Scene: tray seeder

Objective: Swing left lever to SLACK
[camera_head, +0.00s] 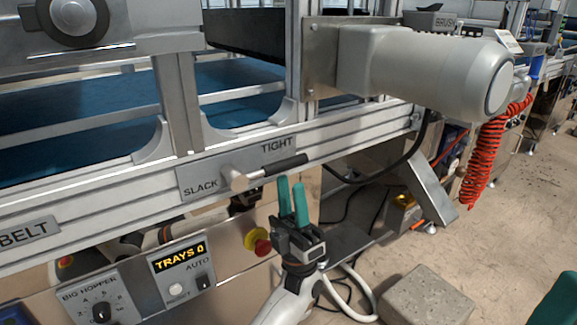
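The left lever sits on a grey plate (215,182) marked SLACK at its left and TIGHT at its upper right. Its pale round hub (234,178) is in the middle of the plate. Its dark handle (285,167) points right and slightly up, on the TIGHT side. My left gripper (291,184) has two green fingers pointing up, with a gap between them. It is open and empty, just below the outer part of the handle. Whether a fingertip touches the handle I cannot tell.
An aluminium rail (100,195) runs behind the plate, with the blue belt (85,115) above it. A grey motor (430,75) juts out at upper right. A red-yellow stop button (257,241) and a TRAYS display (180,257) are lower left. A concrete block (425,297) lies on the floor.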

